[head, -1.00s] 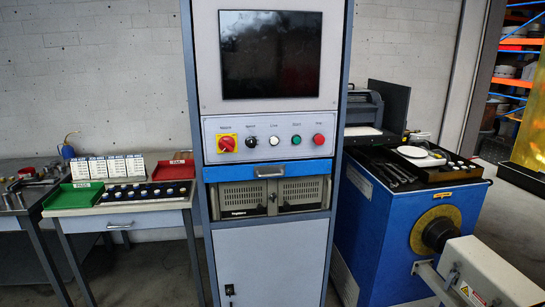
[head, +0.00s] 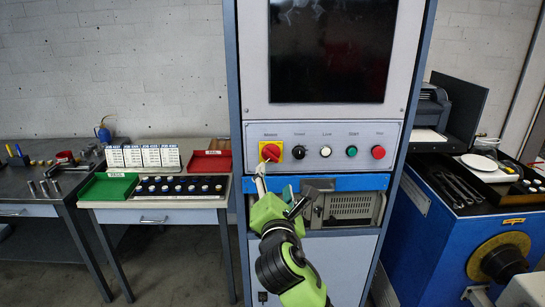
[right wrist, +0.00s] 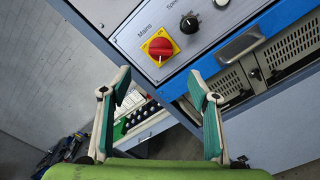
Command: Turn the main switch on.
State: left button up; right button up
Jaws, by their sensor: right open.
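The main switch (head: 271,152) is a red rotary knob on a yellow square plate, at the left end of the grey control panel. It also shows in the right wrist view (right wrist: 160,47), with its label "Mains" beside it. My right gripper (head: 282,185) is open and empty, just below and in front of the switch. In the right wrist view its fingers (right wrist: 159,76) are spread wide, with the knob ahead of the gap between the tips. I see no contact with the knob. My left gripper is out of view.
Black, white, green and red buttons (head: 378,152) sit right of the switch. A blue drawer front with a handle (head: 318,185) juts out below the panel. A dark screen (head: 333,50) is above. A side table with a green tray (head: 109,187) stands at left.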

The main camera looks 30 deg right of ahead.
aim_at(272, 156)
jog(key=p+x, duration=0.2)
jog(key=x, duration=1.1)
jog(key=shift+w+f, duration=0.1)
jog(key=shift+w, duration=0.05)
jog(key=c, duration=1.1)
